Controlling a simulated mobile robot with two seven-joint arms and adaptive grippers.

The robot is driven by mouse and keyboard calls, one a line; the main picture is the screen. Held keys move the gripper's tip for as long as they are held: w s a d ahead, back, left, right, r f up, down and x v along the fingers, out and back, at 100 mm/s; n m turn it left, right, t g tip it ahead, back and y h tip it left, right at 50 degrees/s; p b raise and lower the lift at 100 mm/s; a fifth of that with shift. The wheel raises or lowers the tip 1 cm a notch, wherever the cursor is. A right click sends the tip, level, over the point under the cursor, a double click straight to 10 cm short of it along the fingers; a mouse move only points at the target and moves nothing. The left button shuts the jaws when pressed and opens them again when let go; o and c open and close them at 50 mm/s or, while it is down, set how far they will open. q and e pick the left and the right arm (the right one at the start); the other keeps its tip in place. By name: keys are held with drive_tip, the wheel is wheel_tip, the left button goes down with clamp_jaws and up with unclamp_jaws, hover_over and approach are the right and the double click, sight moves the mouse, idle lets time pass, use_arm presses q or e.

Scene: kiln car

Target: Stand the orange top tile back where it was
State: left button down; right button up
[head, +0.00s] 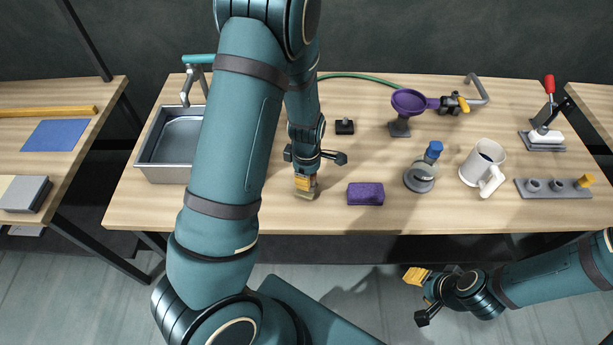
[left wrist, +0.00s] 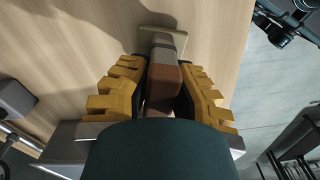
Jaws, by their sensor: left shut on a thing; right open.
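My left gripper (head: 305,184) points down at the table's front middle, its yellow fingers closed around a small block. In the left wrist view the fingers (left wrist: 163,88) are on either side of an orange-brown tile (left wrist: 164,80). A greyish-brown piece (left wrist: 163,45) shows just beyond it, then a pale beige plate (left wrist: 170,37) on the wood. The pale plate also shows below the fingers in the head view (head: 305,195). Whether the held tile touches the pieces beyond it, I cannot tell. My right gripper (head: 420,292) is open and empty, low in front of the table.
A purple sponge (head: 365,194) lies right of the left gripper, with a small black block (head: 345,127) behind. Further right are a blue-topped grey item (head: 421,178), a white mug (head: 482,165) and a grey rack (head: 552,188). A metal basin (head: 165,172) stands left.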

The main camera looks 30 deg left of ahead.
use_arm(q)
drive_tip(key=shift+f+b, duration=0.35)
drive_tip(key=shift+f, duration=0.2)
idle(0.4)
drive_tip(key=c, duration=0.9)
unclamp_jaws()
drive_tip(key=shift+c, duration=0.2)
drive_tip(key=shift+r, duration=0.1)
drive_tip(key=shift+r+p, duration=3.7)
drive_tip(key=shift+r, duration=0.25)
